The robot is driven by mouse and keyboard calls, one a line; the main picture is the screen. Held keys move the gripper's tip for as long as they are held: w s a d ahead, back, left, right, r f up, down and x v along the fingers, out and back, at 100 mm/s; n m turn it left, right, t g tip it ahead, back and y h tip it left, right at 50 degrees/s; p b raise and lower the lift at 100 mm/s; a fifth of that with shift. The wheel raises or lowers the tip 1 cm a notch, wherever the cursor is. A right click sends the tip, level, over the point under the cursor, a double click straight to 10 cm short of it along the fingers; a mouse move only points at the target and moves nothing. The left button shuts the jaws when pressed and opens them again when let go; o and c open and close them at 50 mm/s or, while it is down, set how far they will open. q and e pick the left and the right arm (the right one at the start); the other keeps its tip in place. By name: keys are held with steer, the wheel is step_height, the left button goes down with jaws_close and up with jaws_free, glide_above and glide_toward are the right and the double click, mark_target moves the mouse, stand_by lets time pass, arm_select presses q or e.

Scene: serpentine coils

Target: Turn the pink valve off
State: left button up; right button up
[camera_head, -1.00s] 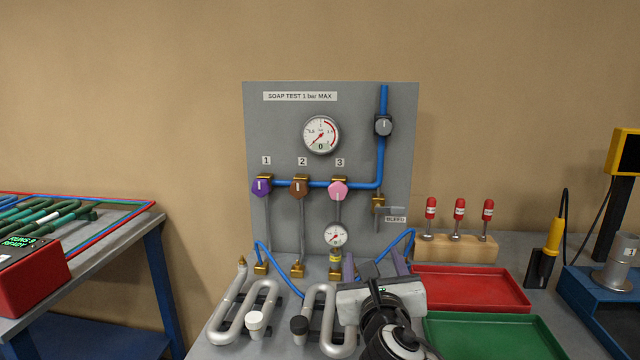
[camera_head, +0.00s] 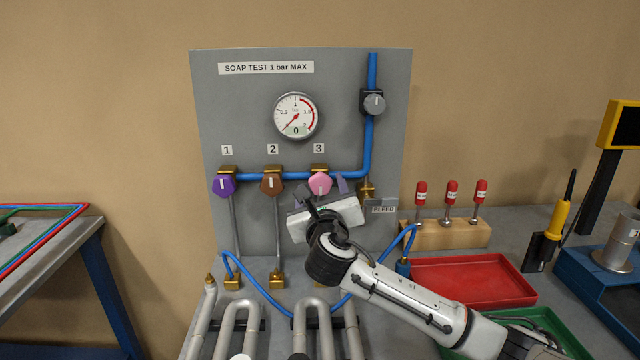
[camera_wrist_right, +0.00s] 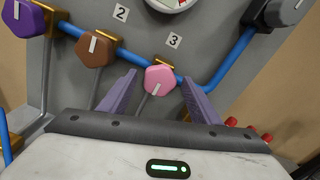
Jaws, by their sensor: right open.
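The pink valve (camera_head: 320,184) is a faceted knob with a white mark, under label 3 on the grey panel (camera_head: 230,120). My right gripper (camera_head: 326,188) is raised in front of it, its body hiding the pipe and small gauge below. In the right wrist view the pink valve (camera_wrist_right: 160,80) shows between the two purple fingers of the open right gripper (camera_wrist_right: 160,92), with a gap on each side. The white mark on the knob looks near upright in the head view. My left gripper is not in view.
A purple valve (camera_head: 223,185) and a brown valve (camera_head: 271,184) sit left of the pink one on the blue pipe. A grey knob (camera_head: 374,104) is at upper right. Silver coils (camera_head: 240,318) stand below; a red tray (camera_head: 470,280) lies at right.

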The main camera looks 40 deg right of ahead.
steer(key=shift+x, duration=0.8)
steer(key=shift+w, duration=0.15)
steer(key=c, duration=1.1)
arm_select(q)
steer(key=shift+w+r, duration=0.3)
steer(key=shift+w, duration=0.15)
arm_select(e)
steer(key=shift+o, duration=0.2)
